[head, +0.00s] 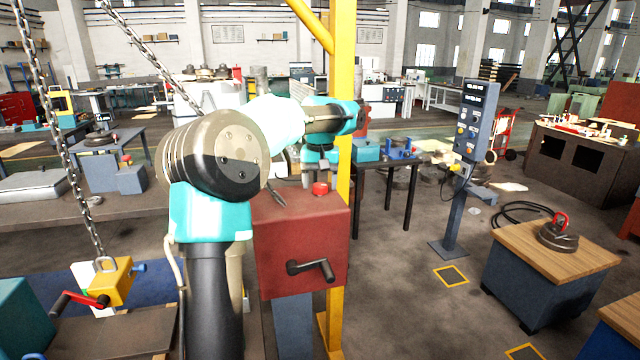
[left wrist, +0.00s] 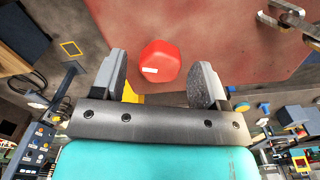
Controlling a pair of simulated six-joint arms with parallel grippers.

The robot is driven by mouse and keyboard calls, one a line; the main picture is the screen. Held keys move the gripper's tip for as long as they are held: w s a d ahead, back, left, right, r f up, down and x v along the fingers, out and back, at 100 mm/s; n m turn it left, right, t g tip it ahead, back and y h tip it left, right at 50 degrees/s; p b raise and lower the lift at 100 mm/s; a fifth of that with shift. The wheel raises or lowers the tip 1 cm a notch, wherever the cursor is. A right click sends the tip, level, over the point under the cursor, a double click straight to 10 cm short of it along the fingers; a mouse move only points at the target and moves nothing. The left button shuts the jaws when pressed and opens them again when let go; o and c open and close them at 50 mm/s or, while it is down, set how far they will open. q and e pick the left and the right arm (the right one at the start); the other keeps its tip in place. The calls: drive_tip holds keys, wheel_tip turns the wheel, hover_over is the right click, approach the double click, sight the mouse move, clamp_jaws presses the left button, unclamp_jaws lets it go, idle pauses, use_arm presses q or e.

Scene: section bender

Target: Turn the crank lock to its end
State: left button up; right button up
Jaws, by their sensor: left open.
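A dark red box (head: 300,240) stands on a blue-grey post, with a black crank handle (head: 312,268) on its front. A red knob (head: 320,188) sits on top of the box. I cannot tell for certain which part is called the crank lock. My left gripper (head: 320,180) points down just above the knob. In the left wrist view its open fingers (left wrist: 166,80) stand either side of the red knob (left wrist: 158,62), with gaps showing on both sides. The grip area is small in the head view. My right gripper is not seen.
A yellow post (head: 342,60) rises close beside the box. A grey metal lever (head: 276,197) lies on the box top near the knob. A yellow block (head: 115,282) with a red-handled crank is at lower left.

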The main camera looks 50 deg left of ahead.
use_arm(q)
drive_tip(key=shift+f, duration=0.3)
drive_tip(key=shift+c, duration=0.5)
drive_tip(key=c, duration=0.8)
drive_tip(key=shift+m, duration=0.5)
drive_tip(key=m, duration=0.3)
drive_tip(key=shift+m, duration=2)
